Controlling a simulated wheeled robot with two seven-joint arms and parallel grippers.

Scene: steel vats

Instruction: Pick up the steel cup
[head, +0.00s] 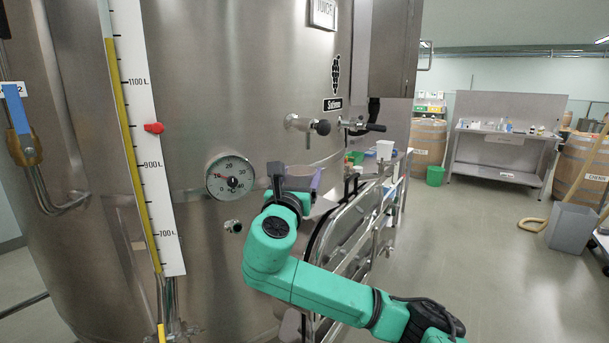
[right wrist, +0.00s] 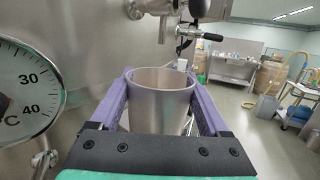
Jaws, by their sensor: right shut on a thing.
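The steel cup (right wrist: 162,95) is a plain, open-topped metal cylinder, upright in the middle of the right wrist view. My right gripper (right wrist: 163,92) has its purple fingers on either side of the cup's wall and is shut on it. In the head view my right gripper (head: 302,180) is in front of the big steel vat, just right of the round dial. There the cup is mostly hidden by the gripper, and I cannot tell whether anything supports it from below. My left gripper is not in view.
The steel vat (head: 250,90) fills the left, with a dial thermometer (head: 230,176), a level scale (head: 140,130) and a tap (head: 308,124) above the gripper. A metal-framed hatch (head: 345,235) stands close by. Open floor (head: 470,250) lies to the right, with a table (head: 500,135) and barrels farther back.

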